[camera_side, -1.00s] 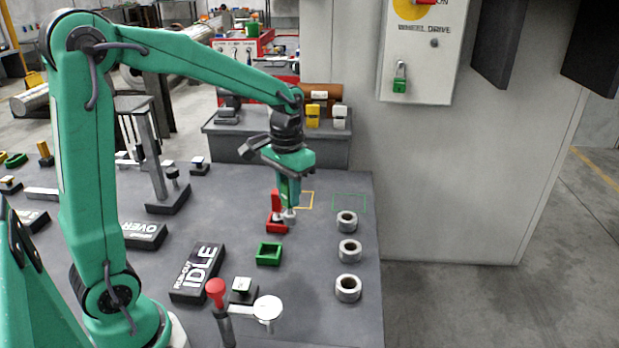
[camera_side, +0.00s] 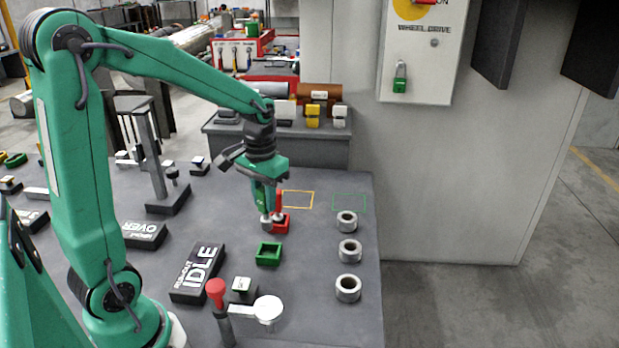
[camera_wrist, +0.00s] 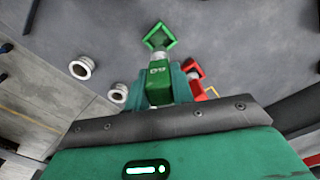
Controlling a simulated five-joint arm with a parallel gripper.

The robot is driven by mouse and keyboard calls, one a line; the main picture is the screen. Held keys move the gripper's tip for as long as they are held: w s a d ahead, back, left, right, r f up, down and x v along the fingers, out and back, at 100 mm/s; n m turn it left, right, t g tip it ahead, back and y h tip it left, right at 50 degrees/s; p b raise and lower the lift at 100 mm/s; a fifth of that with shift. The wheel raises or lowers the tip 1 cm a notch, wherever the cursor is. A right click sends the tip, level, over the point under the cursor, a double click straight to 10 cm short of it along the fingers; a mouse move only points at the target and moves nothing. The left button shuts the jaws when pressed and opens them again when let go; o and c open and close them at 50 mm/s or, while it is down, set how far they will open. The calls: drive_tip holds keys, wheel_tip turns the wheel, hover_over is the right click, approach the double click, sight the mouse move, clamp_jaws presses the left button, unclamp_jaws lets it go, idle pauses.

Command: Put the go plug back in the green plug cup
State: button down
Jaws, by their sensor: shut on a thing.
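My gripper (camera_side: 265,208) is shut on the green go plug (camera_wrist: 158,85), which has light lettering and a metal end. In the side view the plug's metal end (camera_side: 266,223) shows below my fingers, just left of the red cup (camera_side: 281,226). The square green plug cup (camera_side: 268,254) stands on the table, nearer the side camera than the plug. It also shows in the wrist view (camera_wrist: 158,38), beyond the plug's metal end, and looks empty. The plug is apart from the cup. My fingers hide part of the plug in the side view.
A red plug (camera_side: 279,202) stands upright in the red cup, close beside my gripper. Several metal rings (camera_side: 348,251) stand in a row to the right. The IDLE block (camera_side: 198,272) lies left of the green cup. A red-knobbed lever (camera_side: 216,292) stands in front.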

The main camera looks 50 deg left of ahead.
sight(266, 219)
drive_tip(key=shift+f, duration=2.65)
drive_tip(key=shift+f, duration=1.7)
drive_tip(key=c, duration=1.1)
unclamp_jaws()
drive_tip(key=shift+r, duration=0.1)
drive_tip(key=shift+r, duration=3.8)
